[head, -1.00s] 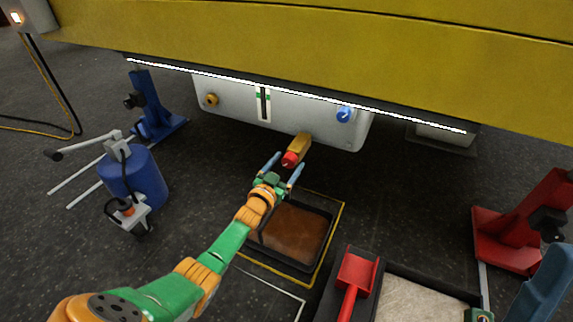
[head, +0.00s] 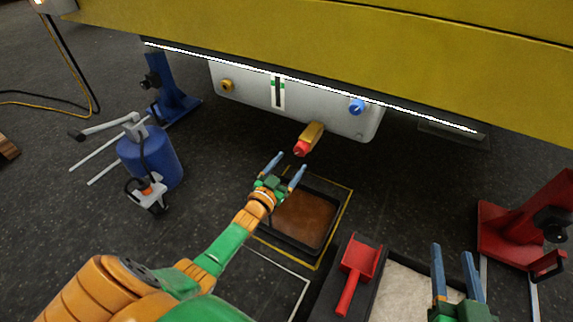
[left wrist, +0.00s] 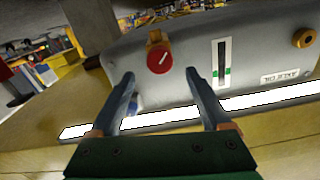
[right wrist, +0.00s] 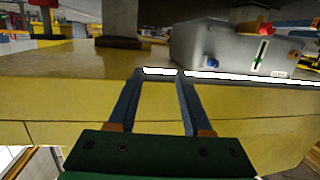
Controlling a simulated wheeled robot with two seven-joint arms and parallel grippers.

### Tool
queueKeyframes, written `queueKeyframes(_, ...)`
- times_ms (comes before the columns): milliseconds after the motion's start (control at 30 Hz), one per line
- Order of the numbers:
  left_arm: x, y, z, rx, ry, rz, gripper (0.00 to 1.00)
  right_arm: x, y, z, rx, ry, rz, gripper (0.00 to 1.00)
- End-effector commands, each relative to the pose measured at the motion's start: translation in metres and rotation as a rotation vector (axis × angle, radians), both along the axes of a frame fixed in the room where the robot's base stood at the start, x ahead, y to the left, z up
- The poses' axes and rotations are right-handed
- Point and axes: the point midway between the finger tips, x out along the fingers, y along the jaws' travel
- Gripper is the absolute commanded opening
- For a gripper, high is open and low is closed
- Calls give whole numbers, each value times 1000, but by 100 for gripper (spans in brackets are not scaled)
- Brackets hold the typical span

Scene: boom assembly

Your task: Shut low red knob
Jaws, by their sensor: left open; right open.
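The low red knob (head: 300,149) sits on the end of a brass valve (head: 313,134) under the grey tank (head: 320,112). In the left wrist view the red knob (left wrist: 159,60) shows a white line on its face, just beyond my fingertips. My left gripper (head: 288,163) is open and empty, a little below and left of the knob, apart from it. My right gripper (head: 453,248) is open and empty at the lower right, far from the knob. In the right wrist view the red knob (right wrist: 264,29) is small at the upper right.
A blue knob (head: 356,106) and a yellow knob (head: 227,86) are on the tank's face. A tray of brown liquid (head: 303,220) lies below. A red scoop (head: 360,260) rests by a bin at the right. A blue drum (head: 150,160) stands left; the yellow boom (head: 320,40) overhangs.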

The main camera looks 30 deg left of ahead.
Motion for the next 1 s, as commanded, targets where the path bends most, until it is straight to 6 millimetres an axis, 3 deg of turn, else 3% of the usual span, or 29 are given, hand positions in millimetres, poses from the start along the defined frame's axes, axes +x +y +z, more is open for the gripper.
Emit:
queueKeyframes(100, -8, -1, 2, 0, -1, -1, 82, -8, -5, -25, -29, 144, -11, 50)
queueKeyframes(267, -13, -1, 1, 0, 0, 0, 82, -17, -9, -46, -51, 255, -19, 50)
queueKeyframes(767, -15, -2, -1, 0, 8, -1, 82, -19, -11, -52, -57, 279, -21, 50)
queueKeyframes(867, -27, -14, -19, -7, 140, 1, 82, -24, -14, -70, -75, 370, -25, 50)
queueKeyframes(1000, -84, -49, -67, -24, 517, -4, 82, -50, -24, -124, -124, 622, -41, 50)
